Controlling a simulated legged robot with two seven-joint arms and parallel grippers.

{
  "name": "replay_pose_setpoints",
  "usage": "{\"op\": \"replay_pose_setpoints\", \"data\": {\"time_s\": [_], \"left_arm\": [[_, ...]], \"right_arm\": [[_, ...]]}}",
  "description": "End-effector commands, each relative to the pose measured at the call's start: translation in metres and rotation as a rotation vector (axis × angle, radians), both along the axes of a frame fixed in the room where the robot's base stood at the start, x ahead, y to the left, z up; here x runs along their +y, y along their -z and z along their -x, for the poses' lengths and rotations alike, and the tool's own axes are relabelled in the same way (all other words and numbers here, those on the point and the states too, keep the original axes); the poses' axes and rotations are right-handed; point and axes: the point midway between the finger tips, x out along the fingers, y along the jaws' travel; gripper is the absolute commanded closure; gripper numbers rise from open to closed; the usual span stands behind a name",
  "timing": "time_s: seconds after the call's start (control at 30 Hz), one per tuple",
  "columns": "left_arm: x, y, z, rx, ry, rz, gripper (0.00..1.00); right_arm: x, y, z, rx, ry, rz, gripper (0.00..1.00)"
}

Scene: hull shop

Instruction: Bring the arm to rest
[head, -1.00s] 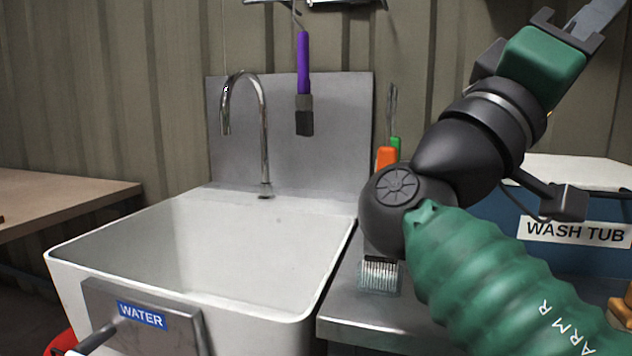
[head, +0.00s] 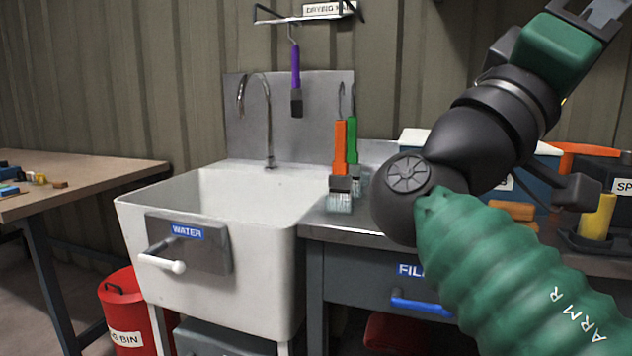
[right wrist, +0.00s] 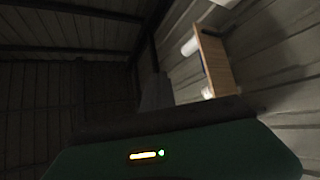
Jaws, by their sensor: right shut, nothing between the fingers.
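My right arm, with its green ribbed sleeve and black wrist, reaches up from the lower right in the head view. My right gripper (head: 600,14), grey behind a green block, is raised at the top right corner, partly cut off by the frame edge. It is shut and empty, well above the counter and apart from everything. The right wrist view shows its green housing with a lit strip, tilted up toward the dark roof and corrugated wall. My left gripper is not in view.
Left of my arm stand a white sink (head: 250,270) and a tap (head: 268,120). A purple brush (head: 296,75) hangs from a rack (head: 305,17). An orange-handled brush (head: 340,150) and a green-handled one (head: 352,138) are upright by the counter (head: 345,232). A workbench (head: 90,180) stands at left.

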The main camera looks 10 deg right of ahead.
Motion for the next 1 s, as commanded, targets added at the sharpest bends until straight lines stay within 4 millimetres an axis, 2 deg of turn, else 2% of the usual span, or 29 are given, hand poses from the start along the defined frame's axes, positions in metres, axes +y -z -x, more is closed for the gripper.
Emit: {"op": "replay_pose_setpoints", "data": {"time_s": [0.27,0.37,0.57,0.67,0.77,0.8,0.87,0.9,0.97,1.0], "left_arm": [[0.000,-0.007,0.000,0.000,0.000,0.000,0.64],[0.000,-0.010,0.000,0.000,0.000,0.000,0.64],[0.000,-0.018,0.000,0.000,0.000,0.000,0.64],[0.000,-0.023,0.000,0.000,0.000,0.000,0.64],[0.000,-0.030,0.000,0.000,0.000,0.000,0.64],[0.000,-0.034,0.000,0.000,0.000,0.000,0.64],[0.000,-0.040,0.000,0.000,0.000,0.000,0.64],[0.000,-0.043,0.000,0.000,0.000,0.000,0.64],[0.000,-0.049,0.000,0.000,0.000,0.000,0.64],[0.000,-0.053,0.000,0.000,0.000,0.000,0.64]], "right_arm": [[-0.007,0.035,-0.051,0.162,-0.068,-0.066,1.00],[-0.010,0.054,-0.073,0.238,-0.099,-0.101,1.00],[-0.016,0.116,-0.124,0.431,-0.182,-0.206,1.00],[-0.017,0.162,-0.151,0.554,-0.234,-0.283,1.00],[-0.017,0.228,-0.177,0.707,-0.304,-0.397,1.00],[-0.015,0.262,-0.186,0.776,-0.338,-0.457,1.00],[-0.012,0.315,-0.193,0.875,-0.389,-0.563,1.00],[-0.008,0.352,-0.193,0.936,-0.424,-0.640,1.00],[0.001,0.406,-0.189,1.017,-0.473,-0.763,1.00],[0.008,0.442,-0.182,1.062,-0.504,-0.854,1.00]]}}
